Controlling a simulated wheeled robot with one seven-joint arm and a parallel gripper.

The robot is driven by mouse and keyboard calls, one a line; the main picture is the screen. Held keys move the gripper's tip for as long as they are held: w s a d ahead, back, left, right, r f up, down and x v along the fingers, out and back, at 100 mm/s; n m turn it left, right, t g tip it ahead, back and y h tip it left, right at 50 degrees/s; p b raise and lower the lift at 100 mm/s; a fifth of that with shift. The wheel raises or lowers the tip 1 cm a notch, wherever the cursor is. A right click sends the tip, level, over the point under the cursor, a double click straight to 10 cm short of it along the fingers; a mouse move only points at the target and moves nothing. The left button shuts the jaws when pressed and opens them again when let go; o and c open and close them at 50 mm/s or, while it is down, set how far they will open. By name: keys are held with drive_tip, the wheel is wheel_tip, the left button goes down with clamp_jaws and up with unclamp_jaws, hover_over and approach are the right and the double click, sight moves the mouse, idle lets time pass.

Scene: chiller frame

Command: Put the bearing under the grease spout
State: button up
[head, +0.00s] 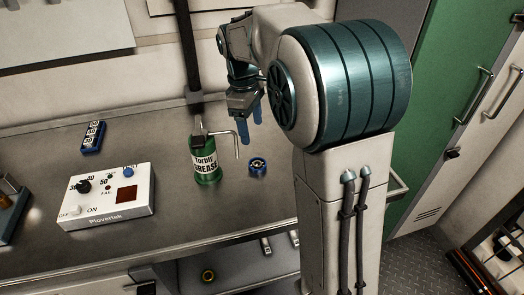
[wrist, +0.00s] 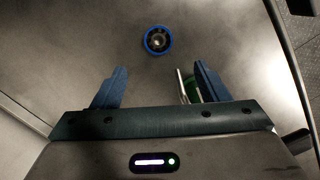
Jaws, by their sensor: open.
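A small blue-rimmed bearing (head: 258,167) lies flat on the metal bench in the head view, to the right of the green grease can. The bearing also shows in the wrist view (wrist: 157,40), ahead of and between the fingertips. The green grease can (head: 206,167) stands upright with a thin bent spout (head: 237,141) that reaches right and turns down. The bearing lies to the right of the spout's tip. My gripper (head: 251,123) is open and empty above the bench, near the spout and bearing. In the wrist view the spout and can show behind the right finger (wrist: 208,82).
A white control box (head: 107,198) with knobs stands at the left of the bench. A blue block with labels (head: 93,137) lies behind it. A dark post (head: 190,60) rises behind the can. Bare bench lies between box and can. A shelf below holds a yellow-ringed part (head: 208,275).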

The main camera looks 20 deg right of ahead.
drive_tip(key=s+d+f+m+t+y, duration=0.1)
drive_tip(key=s+f+m+t, duration=0.2)
drive_tip(key=s+m, duration=0.8)
drive_tip(key=s+f, duration=0.1)
drive_tip(key=s, duration=0.9)
drive_tip(key=shift+d+f, duration=0.2)
